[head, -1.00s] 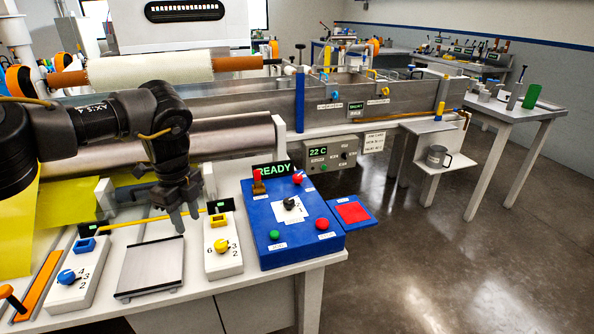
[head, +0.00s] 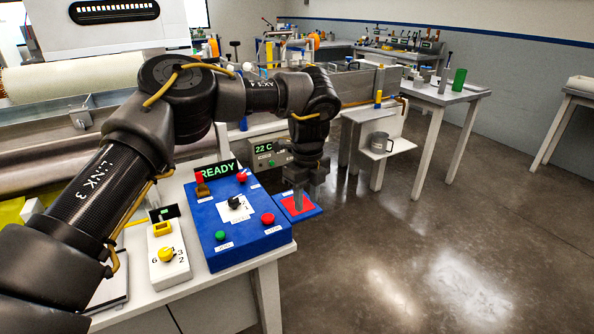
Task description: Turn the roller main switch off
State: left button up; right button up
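The blue control box (head: 262,238) stands on the white bench. I cannot read which control is the main switch. A display behind it (head: 218,170) reads READY in green. My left gripper (head: 302,200) points down over the red pad on the blue plate (head: 311,212), right of the box; contact is unclear. Its fingers hold nothing I can see, and their opening is unclear. My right gripper is not in view.
A white box with a yellow knob (head: 166,255) stands left of the blue box. Behind are a grey panel (head: 266,153) reading 22 C and a side shelf with a metal mug (head: 379,142). The floor at right is clear.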

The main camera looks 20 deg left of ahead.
aim_at(241, 177)
jog(key=z, duration=0.05)
jog(key=i, duration=1.3)
jog(key=u, duration=1.15)
